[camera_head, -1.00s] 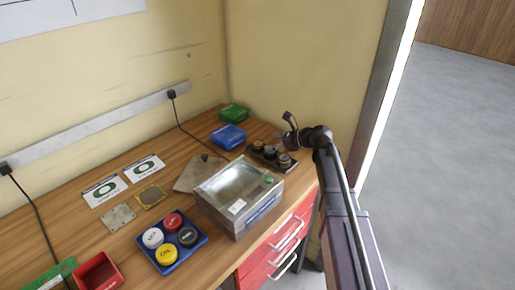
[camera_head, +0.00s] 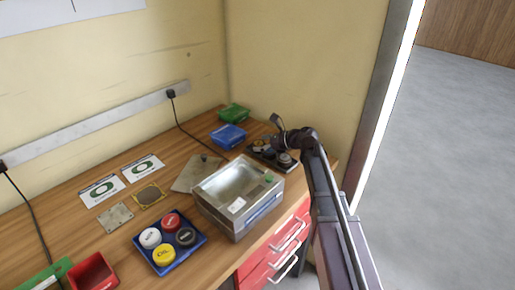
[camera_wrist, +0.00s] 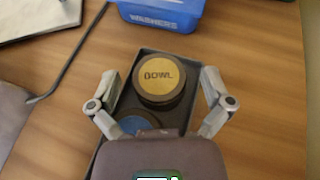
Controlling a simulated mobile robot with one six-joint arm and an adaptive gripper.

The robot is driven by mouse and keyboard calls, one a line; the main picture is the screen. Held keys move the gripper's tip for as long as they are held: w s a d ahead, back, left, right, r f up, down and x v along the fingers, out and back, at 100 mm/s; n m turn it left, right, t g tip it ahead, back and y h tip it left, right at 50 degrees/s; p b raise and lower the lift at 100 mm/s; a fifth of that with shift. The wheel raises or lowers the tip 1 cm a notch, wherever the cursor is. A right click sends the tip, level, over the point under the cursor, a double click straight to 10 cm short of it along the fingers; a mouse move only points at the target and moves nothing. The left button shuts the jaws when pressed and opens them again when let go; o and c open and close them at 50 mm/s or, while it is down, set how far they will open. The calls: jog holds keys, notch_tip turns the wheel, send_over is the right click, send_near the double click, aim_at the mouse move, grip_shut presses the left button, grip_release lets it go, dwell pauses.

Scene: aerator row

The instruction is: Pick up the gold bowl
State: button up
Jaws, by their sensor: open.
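In the head view the gold bowl (camera_head: 260,142) shows beside my arm's end. My gripper (camera_wrist: 157,88) is open above the tray, one finger on each side of the bowl and apart from it. A second round piece with a blue top (camera_wrist: 135,124) lies in the tray nearer my palm, partly hidden by the gripper. In the head view my gripper (camera_head: 272,140) is partly hidden by my wrist.
A blue bin (camera_wrist: 162,12) marked "WASHERS" stands just beyond the tray. A metal tank (camera_head: 238,192) stands left of the tray. A blue tray (camera_head: 170,241) of lettered caps and a red bin (camera_head: 92,272) are at the front left. A wall rises behind the bench's right end.

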aim_at(260, 143)
dwell(0.4)
jog(key=c, duration=1.2)
jog(key=shift+o, duration=0.2)
jog(key=shift+r, duration=0.1)
notch_tip(260, 143, up, 10)
jog(key=p, duration=1)
jog(key=shift+r+p, duration=0.55)
jog(key=shift+p, duration=0.1)
